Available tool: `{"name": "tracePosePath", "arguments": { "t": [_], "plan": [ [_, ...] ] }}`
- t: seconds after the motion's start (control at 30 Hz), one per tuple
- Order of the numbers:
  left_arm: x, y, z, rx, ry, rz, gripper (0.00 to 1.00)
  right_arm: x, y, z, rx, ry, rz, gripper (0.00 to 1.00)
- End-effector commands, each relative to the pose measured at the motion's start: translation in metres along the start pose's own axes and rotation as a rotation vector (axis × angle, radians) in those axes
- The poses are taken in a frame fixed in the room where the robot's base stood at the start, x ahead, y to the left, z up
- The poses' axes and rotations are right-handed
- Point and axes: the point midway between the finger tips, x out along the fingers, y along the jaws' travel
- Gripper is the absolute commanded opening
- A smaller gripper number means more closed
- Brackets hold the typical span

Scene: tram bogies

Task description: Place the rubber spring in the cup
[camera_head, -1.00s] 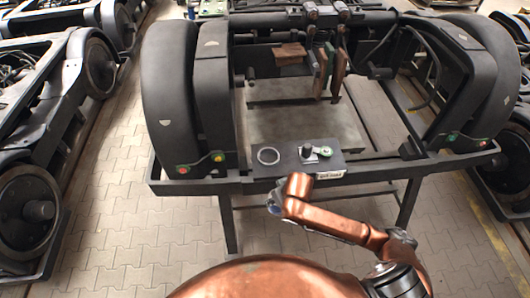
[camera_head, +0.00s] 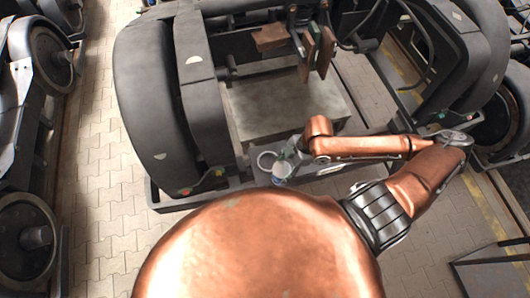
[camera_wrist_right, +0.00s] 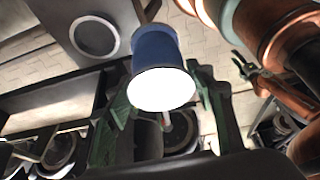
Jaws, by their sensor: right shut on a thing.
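My right gripper (camera_head: 286,163) is at the front edge of the bogie frame, shut on a blue cylinder with a pale end, which I take to be the rubber spring (camera_head: 281,173). In the right wrist view the spring (camera_wrist_right: 155,48) sits between the green fingers (camera_wrist_right: 163,100), its white end towards the camera. A pale ring, seemingly the cup (camera_head: 267,160), is on the dark front plate just left of the gripper. It also shows in the wrist view (camera_wrist_right: 76,37), apart from the spring in the picture. A small green gripper, apparently my left (camera_wrist_right: 244,67), shows there too; its jaws are unclear.
The bogie frame has large dark curved wheel covers (camera_head: 150,100) left and right of a grey block (camera_head: 255,105). Brown pads (camera_head: 318,50) hang above the block. Paved floor (camera_head: 100,170) is clear at left. My right arm hides part of the front plate.

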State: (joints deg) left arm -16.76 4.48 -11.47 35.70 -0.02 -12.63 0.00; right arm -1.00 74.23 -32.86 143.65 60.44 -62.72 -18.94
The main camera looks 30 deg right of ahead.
Motion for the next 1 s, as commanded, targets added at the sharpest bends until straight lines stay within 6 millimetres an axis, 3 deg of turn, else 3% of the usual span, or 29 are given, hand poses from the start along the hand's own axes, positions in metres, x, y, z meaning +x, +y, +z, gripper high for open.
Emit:
{"name": "tracePosePath", "arguments": {
  "t": [0.07, 0.27, 0.37, 0.5, 0.63, 0.87, 1.0],
  "plan": [
    [0.019, 0.002, 0.012, -0.002, -0.012, 0.001, 0.40, 0.013, 0.016, 0.002, -0.001, 0.001, 0.004, 0.06],
    [-0.001, 0.003, 0.035, -0.008, -0.043, 0.002, 0.40, 0.026, 0.062, 0.001, 0.005, 0.003, 0.002, 0.06],
    [-0.005, 0.002, 0.031, -0.007, -0.038, 0.002, 0.40, 0.036, 0.084, 0.002, 0.006, 0.003, 0.002, 0.06],
    [-0.008, -0.001, 0.007, -0.001, -0.009, 0.000, 0.40, 0.062, 0.104, 0.011, 0.007, 0.002, -0.002, 0.06],
    [-0.010, -0.002, -0.008, 0.001, 0.011, -0.001, 0.40, 0.080, 0.119, 0.016, 0.006, 0.001, -0.001, 0.06],
    [-0.012, -0.002, -0.001, 0.000, 0.001, -0.001, 0.40, 0.093, 0.131, 0.021, 0.005, 0.000, 0.000, 0.06],
    [-0.015, -0.001, 0.006, -0.002, -0.008, -0.001, 0.40, 0.111, 0.132, 0.029, 0.007, 0.000, -0.001, 0.06]
  ]
}}
